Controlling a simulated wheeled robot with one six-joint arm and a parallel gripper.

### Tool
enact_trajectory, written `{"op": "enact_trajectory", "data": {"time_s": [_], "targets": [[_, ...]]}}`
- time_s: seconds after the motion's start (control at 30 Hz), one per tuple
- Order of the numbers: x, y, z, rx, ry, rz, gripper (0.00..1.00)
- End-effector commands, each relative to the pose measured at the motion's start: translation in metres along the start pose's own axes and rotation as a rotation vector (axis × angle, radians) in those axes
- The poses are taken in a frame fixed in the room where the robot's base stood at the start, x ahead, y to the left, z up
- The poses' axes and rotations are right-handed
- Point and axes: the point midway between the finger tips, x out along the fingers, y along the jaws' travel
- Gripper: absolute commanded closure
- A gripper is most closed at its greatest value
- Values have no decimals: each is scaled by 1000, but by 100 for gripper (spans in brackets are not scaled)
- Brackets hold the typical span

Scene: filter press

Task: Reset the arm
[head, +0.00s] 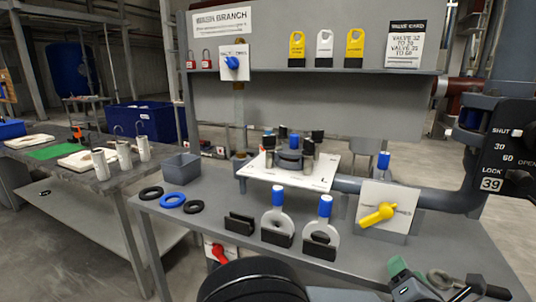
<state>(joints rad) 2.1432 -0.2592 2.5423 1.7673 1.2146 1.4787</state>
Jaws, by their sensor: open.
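My gripper (460,288) is low at the bottom right of the head view, in front of the grey bench (400,262) at its near right corner. It is open, and I see nothing between its fingers. Its lower part is cut off by the picture edge. A large black rounded part of my arm (255,282) fills the bottom middle and hides part of the bench's front. A grey-green part of my arm (405,282) shows just left of the gripper.
Two blue-topped ring paddles (277,222) (322,236) stand in black holders on the bench. A yellow-handled valve plate (382,213) stands right of them. A white plate (262,177) bears a blue-topped fitting.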

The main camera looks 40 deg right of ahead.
Motion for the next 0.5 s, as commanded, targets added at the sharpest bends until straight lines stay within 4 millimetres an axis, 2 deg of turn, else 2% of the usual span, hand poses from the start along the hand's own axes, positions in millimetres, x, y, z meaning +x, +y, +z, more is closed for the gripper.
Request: {"op": "enact_trajectory", "data": {"time_s": [0.03,0.27,0.37,0.5], "targets": [[7,14,-3,-40,43,30,47],[32,78,-37,-300,279,206,47],[38,116,-58,-469,402,331,47],[32,185,-96,-824,593,614,47]]}}
